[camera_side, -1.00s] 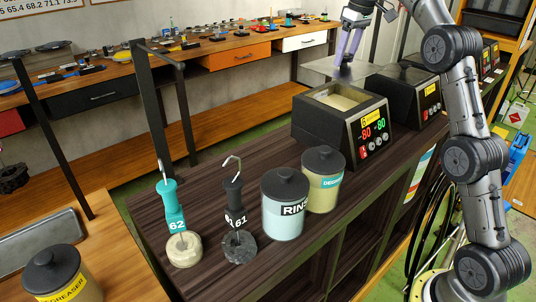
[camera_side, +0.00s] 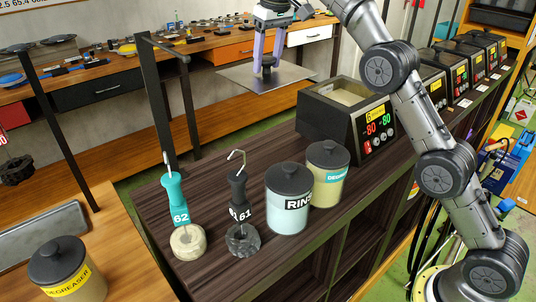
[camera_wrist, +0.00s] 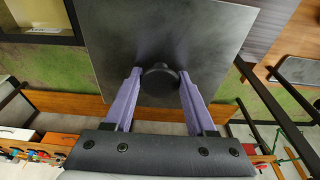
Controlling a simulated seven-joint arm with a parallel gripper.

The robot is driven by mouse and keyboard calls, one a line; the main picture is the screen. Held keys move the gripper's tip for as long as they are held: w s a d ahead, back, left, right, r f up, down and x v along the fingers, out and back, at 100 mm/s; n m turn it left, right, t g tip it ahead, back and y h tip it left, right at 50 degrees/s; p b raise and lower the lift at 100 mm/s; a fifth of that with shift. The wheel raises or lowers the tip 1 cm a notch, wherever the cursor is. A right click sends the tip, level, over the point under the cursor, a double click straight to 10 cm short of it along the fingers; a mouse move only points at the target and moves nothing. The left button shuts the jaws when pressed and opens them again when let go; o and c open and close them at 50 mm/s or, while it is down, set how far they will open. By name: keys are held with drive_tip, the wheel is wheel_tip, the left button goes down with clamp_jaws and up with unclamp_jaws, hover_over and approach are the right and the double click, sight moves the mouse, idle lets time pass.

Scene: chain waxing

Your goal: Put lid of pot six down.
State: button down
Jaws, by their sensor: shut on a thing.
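My gripper (camera_side: 267,66) has purple fingers and is shut on the round dark knob of the lid of pot six (camera_side: 290,77), a flat grey square plate. The lid hangs level in the air, left of and above pot six (camera_side: 330,118), past the dark bench's back edge. Pot six is a black box with a yellow "6" label and a display reading 80 twice. Its top is open and pale wax shows inside. In the wrist view the lid (camera_wrist: 200,30) fills the upper middle, with its knob (camera_wrist: 159,84) between the fingers. A corner of the open pot shows at upper left.
The dark bench (camera_side: 215,140) holds the rinse jar (camera_side: 289,215), a yellowish jar (camera_side: 327,180) and hooked handles 62 (camera_side: 178,205) and 61 (camera_side: 239,205). More pots stand right of pot six. A black post frame (camera_side: 158,110) stands left of the lid. The bench's back-left stretch is bare.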

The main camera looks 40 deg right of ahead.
drive_tip(key=shift+d+f, duration=0.2)
drive_tip(key=shift+f, duration=0.1)
drive_tip(key=shift+s+f, duration=0.1)
drive_tip(key=shift+f, duration=1)
wheel_tip(320, 180, down, 20)
drive_tip(key=shift+f, duration=0.15)
drive_tip(key=shift+f, duration=0.15)
drive_tip(key=shift+c, duration=1.1)
unclamp_jaws()
